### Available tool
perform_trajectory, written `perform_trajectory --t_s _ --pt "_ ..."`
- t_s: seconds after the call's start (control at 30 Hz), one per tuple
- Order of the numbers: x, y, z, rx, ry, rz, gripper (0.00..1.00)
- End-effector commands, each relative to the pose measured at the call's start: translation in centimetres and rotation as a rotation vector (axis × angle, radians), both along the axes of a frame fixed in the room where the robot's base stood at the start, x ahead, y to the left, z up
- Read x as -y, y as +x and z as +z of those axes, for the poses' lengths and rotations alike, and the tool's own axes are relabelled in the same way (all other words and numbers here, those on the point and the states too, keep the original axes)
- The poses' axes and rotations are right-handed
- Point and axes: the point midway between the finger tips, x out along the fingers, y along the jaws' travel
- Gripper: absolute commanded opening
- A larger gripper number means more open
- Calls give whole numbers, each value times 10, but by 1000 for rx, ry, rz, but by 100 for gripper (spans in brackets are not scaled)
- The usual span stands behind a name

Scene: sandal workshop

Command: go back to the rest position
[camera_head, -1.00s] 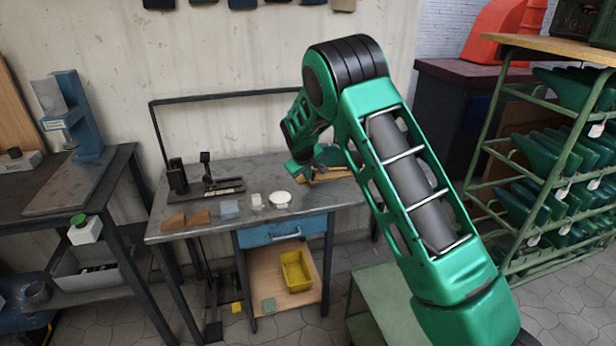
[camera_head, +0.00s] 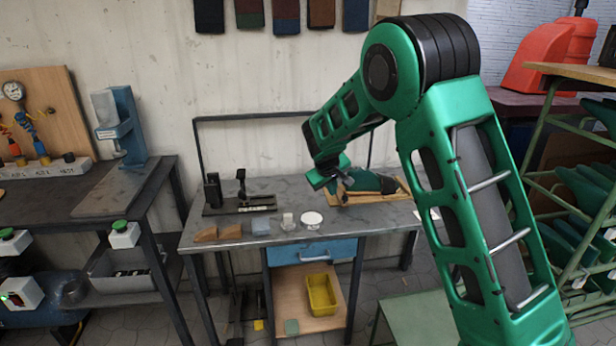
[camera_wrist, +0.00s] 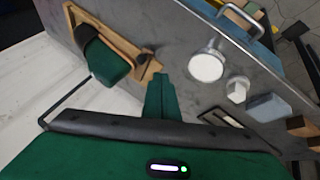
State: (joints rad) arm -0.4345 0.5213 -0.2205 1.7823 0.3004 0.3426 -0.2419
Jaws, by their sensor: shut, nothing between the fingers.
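My gripper (camera_head: 328,176) is above the back of the grey workbench (camera_head: 385,221), at the left of a wooden holder. In the wrist view my gripper (camera_wrist: 161,98) shows as a green finger pair, closed and empty, over the bench top. The wooden holder (camera_head: 408,186) bears a dark green piece (camera_head: 369,181); in the wrist view the holder (camera_wrist: 103,27) and the green piece (camera_wrist: 106,62) lie to the upper left of the fingers, apart from them. My arm is bent, with its elbow high at the right of the head view.
A white disc (camera_head: 312,219), a blue-grey block (camera_head: 261,227), brown wedges (camera_head: 205,234) and a black fixture (camera_head: 213,194) stand on the bench. A yellow bin (camera_head: 321,295) sits below. A green rack (camera_head: 556,190) stands close at the right. A thin frame (camera_head: 260,117) rises behind.

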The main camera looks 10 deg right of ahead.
Motion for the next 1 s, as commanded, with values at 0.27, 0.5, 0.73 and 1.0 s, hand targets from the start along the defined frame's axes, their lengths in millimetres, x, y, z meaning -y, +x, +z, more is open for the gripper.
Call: perform_trajectory --t_s 0.27,0.5,0.73,1.0 --pt "93 -84 45 -79 86 -193 0" --pt "160 -192 74 -164 184 -383 0" --pt "196 -303 88 -241 280 -548 0" --pt "204 -434 89 -324 397 -724 0"
